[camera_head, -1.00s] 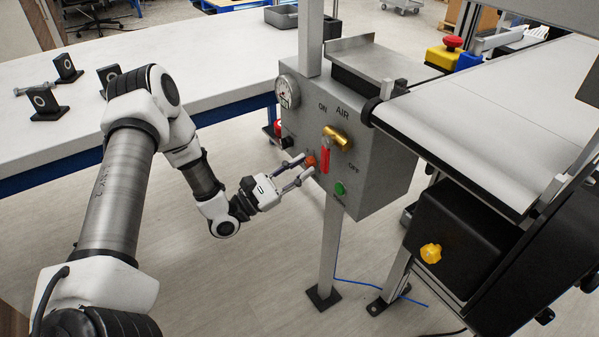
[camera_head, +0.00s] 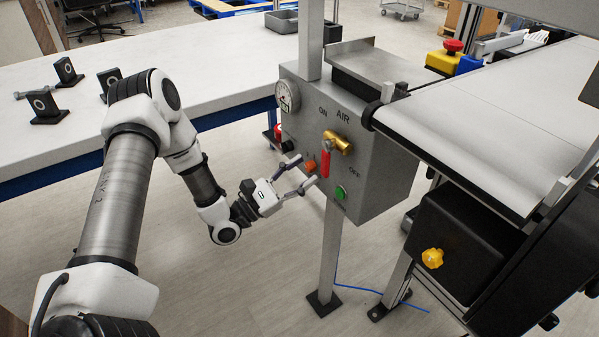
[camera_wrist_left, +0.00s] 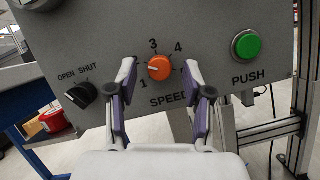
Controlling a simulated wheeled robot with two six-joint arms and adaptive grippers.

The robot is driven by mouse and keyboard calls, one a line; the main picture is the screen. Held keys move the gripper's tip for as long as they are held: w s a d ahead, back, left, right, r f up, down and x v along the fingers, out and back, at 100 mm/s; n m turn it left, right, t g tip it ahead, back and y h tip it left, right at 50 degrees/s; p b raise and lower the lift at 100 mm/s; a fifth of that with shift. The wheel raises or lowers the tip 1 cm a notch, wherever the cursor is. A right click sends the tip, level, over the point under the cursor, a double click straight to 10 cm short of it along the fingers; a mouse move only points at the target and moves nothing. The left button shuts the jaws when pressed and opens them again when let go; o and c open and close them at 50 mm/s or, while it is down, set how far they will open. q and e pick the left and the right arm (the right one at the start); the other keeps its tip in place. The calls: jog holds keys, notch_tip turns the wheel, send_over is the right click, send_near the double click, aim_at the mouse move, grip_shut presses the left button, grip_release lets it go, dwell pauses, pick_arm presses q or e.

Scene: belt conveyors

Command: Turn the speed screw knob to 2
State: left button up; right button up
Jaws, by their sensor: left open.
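The orange speed knob (camera_head: 311,166) sits on the front of the grey control box, left of the red-handled air valve. In the left wrist view the knob (camera_wrist_left: 159,67) has a dial marked 1, 2, 3 and 4 around it, with SPEED below. A small pale mark shows on its left side, but its exact setting is hard to read. My left gripper (camera_head: 307,169) is open in front of the knob. In the wrist view its fingertips (camera_wrist_left: 159,72) stand on either side of the knob, apart from it. My right gripper is not in view.
The grey box (camera_head: 375,185) also carries a green push button (camera_wrist_left: 246,45), a black open/shut knob (camera_wrist_left: 82,95), a pressure gauge (camera_head: 287,95) and the air valve (camera_head: 325,160). A conveyor (camera_head: 490,110) stands right; a white table (camera_head: 215,85) stands left.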

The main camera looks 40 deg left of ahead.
pick_arm(q)
jog(key=v, duration=1.2)
